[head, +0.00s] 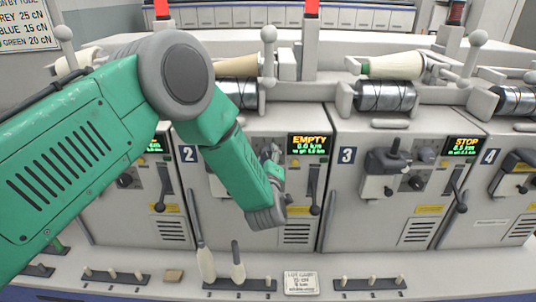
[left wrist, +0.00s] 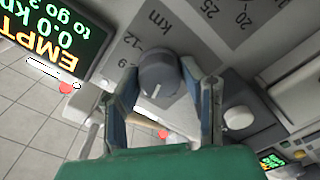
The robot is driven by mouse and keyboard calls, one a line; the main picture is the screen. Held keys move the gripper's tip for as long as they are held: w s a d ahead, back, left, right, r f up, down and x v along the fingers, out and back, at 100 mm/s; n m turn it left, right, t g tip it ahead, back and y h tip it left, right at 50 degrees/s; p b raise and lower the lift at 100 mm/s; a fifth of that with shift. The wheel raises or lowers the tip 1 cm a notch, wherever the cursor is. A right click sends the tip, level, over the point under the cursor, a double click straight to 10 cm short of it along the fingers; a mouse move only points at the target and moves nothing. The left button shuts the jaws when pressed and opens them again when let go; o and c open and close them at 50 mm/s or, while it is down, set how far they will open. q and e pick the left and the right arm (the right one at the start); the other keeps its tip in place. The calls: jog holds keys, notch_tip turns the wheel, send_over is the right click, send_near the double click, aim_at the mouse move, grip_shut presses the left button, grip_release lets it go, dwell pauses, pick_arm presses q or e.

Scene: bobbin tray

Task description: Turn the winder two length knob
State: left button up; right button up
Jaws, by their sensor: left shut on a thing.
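The winder two length knob (left wrist: 160,72) is a dark grey round knob with a white pointer line, on a panel with a km scale of printed numbers. My left gripper (left wrist: 160,88) has a finger on either side of it and is shut on it. In the head view my left gripper (head: 272,160) is at winder two's front, left of its display (head: 309,145), which reads EMPTY and 0.0 km. The knob is hidden there by my gripper and arm. My right gripper is not in view.
Winder three (head: 375,190) stands to the right, its own display (head: 464,146) reading STOP. A lever (head: 315,195) hangs below winder two's display.

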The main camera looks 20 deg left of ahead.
pick_arm(q)
jog(key=shift+s+d+f+m+p, duration=0.1)
jog(key=shift+f+m+p, duration=0.1)
jog(key=shift+m, duration=1.05)
jog(key=shift+s+f+m+p, duration=0.1)
jog(key=shift+m+p, duration=0.15)
jog(key=shift+m, duration=0.95)
jog(key=shift+d+f+m+p, duration=0.1)
jog(key=shift+m+p, duration=0.1)
jog(key=shift+m, duration=1.05)
jog(key=o, duration=1.1)
jog(key=shift+o, duration=0.2)
jog(key=shift+w+r, duration=0.15)
